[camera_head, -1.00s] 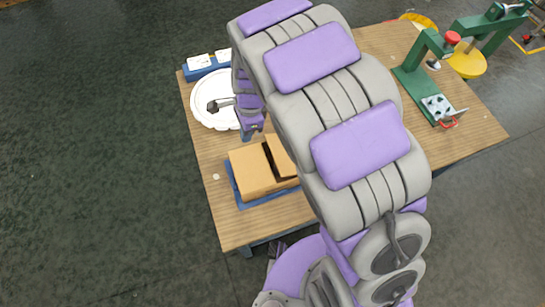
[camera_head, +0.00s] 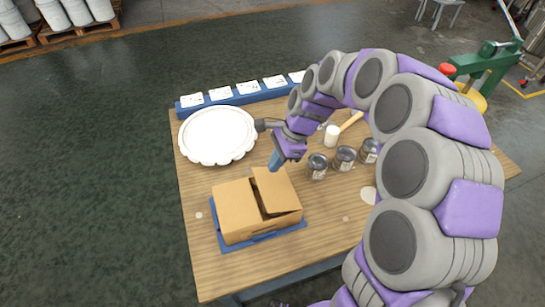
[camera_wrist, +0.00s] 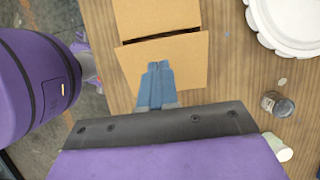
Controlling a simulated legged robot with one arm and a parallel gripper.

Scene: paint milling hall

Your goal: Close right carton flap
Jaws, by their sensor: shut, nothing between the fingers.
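A brown carton (camera_head: 245,225) stands in a blue tray (camera_head: 263,237) on the wooden table. Its left flap (camera_head: 235,206) lies flat across the top. Its right flap (camera_head: 277,191) is raised at a tilt, with a dark gap between the two. My gripper (camera_head: 275,163) is just behind the right flap's upper edge, its blue fingers together and empty. In the wrist view the fingers (camera_wrist: 155,70) overlap the right flap (camera_wrist: 187,62), and the left flap (camera_wrist: 155,17) shows beyond the gap. I cannot tell whether they touch the flap.
A white scalloped plate (camera_head: 217,135) lies left of my gripper. Several dark-lidded cans (camera_head: 345,157) and a mallet (camera_head: 333,135) are to its right. A blue rack with white cards (camera_head: 240,97) runs along the back edge. The table in front of the carton is clear.

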